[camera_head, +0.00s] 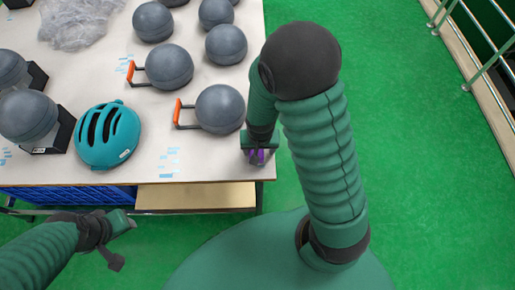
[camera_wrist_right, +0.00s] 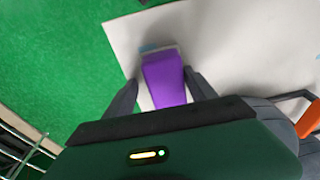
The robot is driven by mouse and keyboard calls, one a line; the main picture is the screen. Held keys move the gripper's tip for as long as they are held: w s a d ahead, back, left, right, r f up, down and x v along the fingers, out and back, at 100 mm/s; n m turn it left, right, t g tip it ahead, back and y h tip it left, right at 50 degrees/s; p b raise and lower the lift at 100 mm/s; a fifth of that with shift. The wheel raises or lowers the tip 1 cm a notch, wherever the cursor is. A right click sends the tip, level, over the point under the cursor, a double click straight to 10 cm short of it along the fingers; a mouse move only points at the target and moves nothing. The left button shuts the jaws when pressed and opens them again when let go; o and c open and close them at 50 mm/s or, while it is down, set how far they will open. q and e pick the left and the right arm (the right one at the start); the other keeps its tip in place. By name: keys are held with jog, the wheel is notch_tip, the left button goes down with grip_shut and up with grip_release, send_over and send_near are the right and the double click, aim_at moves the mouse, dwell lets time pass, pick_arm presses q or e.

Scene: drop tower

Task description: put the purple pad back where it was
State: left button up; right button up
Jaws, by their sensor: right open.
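The purple pad (camera_wrist_right: 164,80) lies at the white table's near right corner, between the two dark fingers of my right gripper (camera_wrist_right: 160,77). The fingers are apart, with a visible gap on the right side; whether the left one touches the pad I cannot tell. In the head view only a bit of the purple pad (camera_head: 257,157) shows under my right gripper (camera_head: 258,150). A light blue mark (camera_wrist_right: 150,48) shows on the table just past the pad's far end. My left gripper (camera_head: 122,240) is in front of the table, away from the pad; its jaw opening is unclear.
The white table (camera_head: 215,165) holds several grey balls, some with orange-handled brackets (camera_head: 178,112), a teal helmet (camera_head: 108,135) and clear plastic wrap (camera_head: 75,22). A blue crate (camera_head: 85,197) and a wooden board (camera_head: 195,196) are below. Green floor is clear at right, up to a railing (camera_head: 485,65).

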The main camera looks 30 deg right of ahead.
aim_at(252, 151)
jog(key=shift+o, duration=0.2)
jog(key=shift+s+d, duration=0.1)
jog(key=shift+d, duration=0.1)
jog(key=shift+w+a+r, duration=0.15)
jog(key=shift+w+a, duration=0.05)
jog(key=shift+a, duration=0.75)
jog(key=shift+a+r+p, duration=0.2)
jog(key=shift+a+r, duration=0.05)
jog(key=shift+r, duration=0.35)
jog(key=shift+a+r+p, duration=0.15)
jog(key=shift+a+r, duration=0.05)
jog(key=shift+r, duration=0.35)
pick_arm(q)
jog(key=r, duration=0.1)
jog(key=r+p, duration=0.1)
jog(key=p, duration=0.1)
jog(key=shift+a+r, duration=0.25)
jog(key=shift+r, duration=0.15)
pick_arm(e)
jog(key=s+a+r+n, duration=0.1)
jog(key=s+r+n, duration=0.1)
jog(key=r, duration=0.3)
jog(key=s+a+r+n+t, duration=0.1)
jog(key=s+r+n, duration=0.1)
jog(key=r+n, duration=0.2)
notch_tip(252, 151, up, 2)
jog(key=shift+a+y, duration=0.4)
